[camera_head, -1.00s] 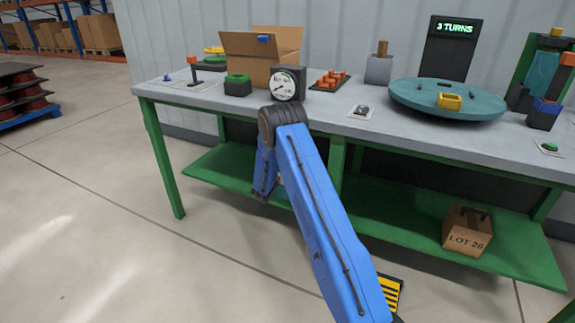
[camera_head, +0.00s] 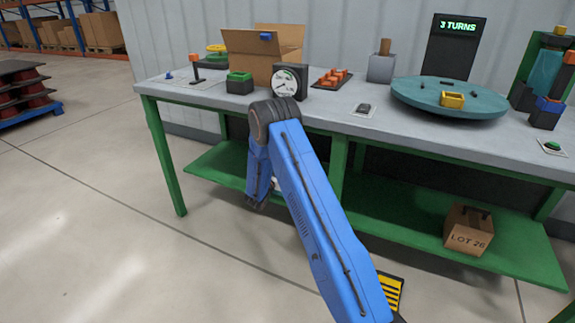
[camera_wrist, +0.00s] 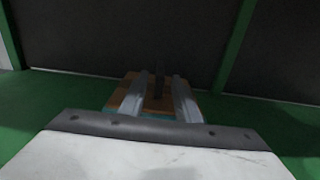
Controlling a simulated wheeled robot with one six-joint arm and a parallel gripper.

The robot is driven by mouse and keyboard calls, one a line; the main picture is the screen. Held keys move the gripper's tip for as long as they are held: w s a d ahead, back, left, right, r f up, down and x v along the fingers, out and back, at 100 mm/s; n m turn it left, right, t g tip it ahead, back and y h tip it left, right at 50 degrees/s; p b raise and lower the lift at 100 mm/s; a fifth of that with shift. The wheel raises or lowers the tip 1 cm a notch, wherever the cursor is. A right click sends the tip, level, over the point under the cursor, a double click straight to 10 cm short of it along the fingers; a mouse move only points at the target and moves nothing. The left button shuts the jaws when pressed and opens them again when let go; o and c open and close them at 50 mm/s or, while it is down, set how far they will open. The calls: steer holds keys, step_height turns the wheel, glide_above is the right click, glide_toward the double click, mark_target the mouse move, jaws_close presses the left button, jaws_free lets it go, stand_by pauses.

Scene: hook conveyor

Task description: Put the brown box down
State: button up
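A brown box (camera_wrist: 117,101) with a dark upright handle (camera_wrist: 159,80) shows ahead in the wrist view, low over the green shelf. The two grey fingers of my gripper (camera_wrist: 161,80) stand apart on either side of the handle, with a gap visible on both sides. Whether the box rests fully on the shelf is hidden by my gripper. In the head view my arm hides the gripper and this box. Another brown box (camera_head: 467,238), marked LOT 26 and with a dark handle, stands on the lower shelf at the right.
The green lower shelf (camera_head: 400,213) is bare between my arm and the LOT 26 box. Green table legs (camera_head: 338,165) and the grey tabletop (camera_head: 335,113) bound the space. An open carton (camera_head: 246,62), a gauge and a teal turntable (camera_head: 420,97) stand on top.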

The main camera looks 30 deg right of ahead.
steer(key=v, duration=0.5)
steer(key=s+d+r+m+g+h, duration=0.1)
steer(key=s+d+r+m+g, duration=0.2)
steer(key=s+r, duration=0.4)
steer(key=s+d+r+m+g, duration=0.1)
steer(key=s+r+m+g, duration=0.3)
steer(key=r, duration=0.4)
steer(key=s+r+m+g+y, duration=0.1)
steer(key=s+r+m+g, duration=0.1)
steer(key=s+r+m, duration=0.45)
steer(key=s+r+m+g+y, duration=0.1)
steer(key=s+r, duration=0.2)
steer(key=s, duration=0.7)
steer(key=s+a+r+m+y, duration=0.2)
steer(key=s+a+m+y, duration=0.1)
steer(key=s, duration=0.6)
steer(key=s+a+r+m+y, duration=0.2)
steer(key=s+a+m+y, duration=0.15)
steer(key=s, duration=0.55)
steer(key=s+a+m+t+y, duration=0.3)
steer(key=s+a+y, duration=0.3)
steer(key=s+a, duration=0.8)
steer(key=shift+s+r+m+t+y, duration=0.35)
steer(key=shift+s+r+m+t, duration=0.05)
steer(key=shift+m, duration=0.4)
